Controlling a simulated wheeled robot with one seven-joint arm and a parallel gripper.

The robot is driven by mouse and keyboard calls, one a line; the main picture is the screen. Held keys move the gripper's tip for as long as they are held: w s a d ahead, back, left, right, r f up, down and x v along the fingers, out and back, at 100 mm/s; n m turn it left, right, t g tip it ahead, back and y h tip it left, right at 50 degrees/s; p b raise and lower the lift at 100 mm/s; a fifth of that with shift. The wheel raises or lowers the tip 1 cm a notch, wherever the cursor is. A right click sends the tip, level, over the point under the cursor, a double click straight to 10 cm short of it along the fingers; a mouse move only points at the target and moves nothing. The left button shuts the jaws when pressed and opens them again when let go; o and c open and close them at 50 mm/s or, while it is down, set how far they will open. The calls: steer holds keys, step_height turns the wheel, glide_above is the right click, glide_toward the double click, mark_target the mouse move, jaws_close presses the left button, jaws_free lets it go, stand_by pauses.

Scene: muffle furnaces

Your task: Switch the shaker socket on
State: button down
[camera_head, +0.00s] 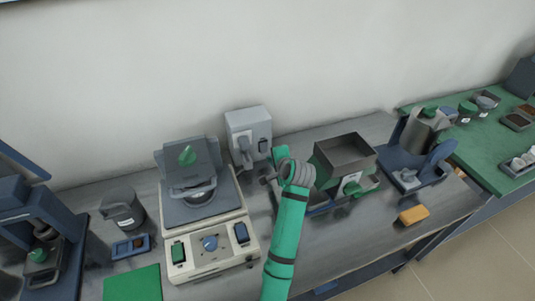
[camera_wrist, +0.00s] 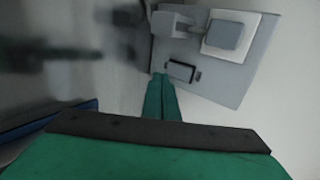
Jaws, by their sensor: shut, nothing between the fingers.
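A grey socket box (camera_head: 240,125) stands against the wall behind the bench, with a darker block on its front. In the wrist view I see a grey socket plate (camera_wrist: 240,85) close up. It bears a small dark rocker switch (camera_wrist: 181,71) and a grey block on a pale square (camera_wrist: 228,36), which looks like a plug. My gripper (camera_wrist: 160,77) is shut and empty, its green fingertips just beside the switch. I cannot tell whether they touch it, or which way the rocker is tilted. In the head view my arm partly hides this area.
A pale device with a raised lid (camera_head: 210,255) stands left of my arm. An open grey box on a stand (camera_head: 345,152) is to the right. A yellow block (camera_head: 414,215) lies near the front edge. A grey cup (camera_head: 122,209) stands at left.

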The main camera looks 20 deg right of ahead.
mark_target(265, 151)
steer(key=w, duration=0.4)
steer(key=shift+w+a+f, duration=0.1)
steer(key=shift+w+f, duration=0.15)
steer(key=shift+f, duration=0.15)
steer(key=shift+d, duration=0.35)
steer(key=shift+a, duration=0.7)
steer(key=shift+w+f, duration=0.1)
steer(key=shift+f, duration=0.05)
steer(key=shift+d, duration=0.25)
steer(key=shift+d+r, duration=0.1)
steer(key=shift+r, duration=0.1)
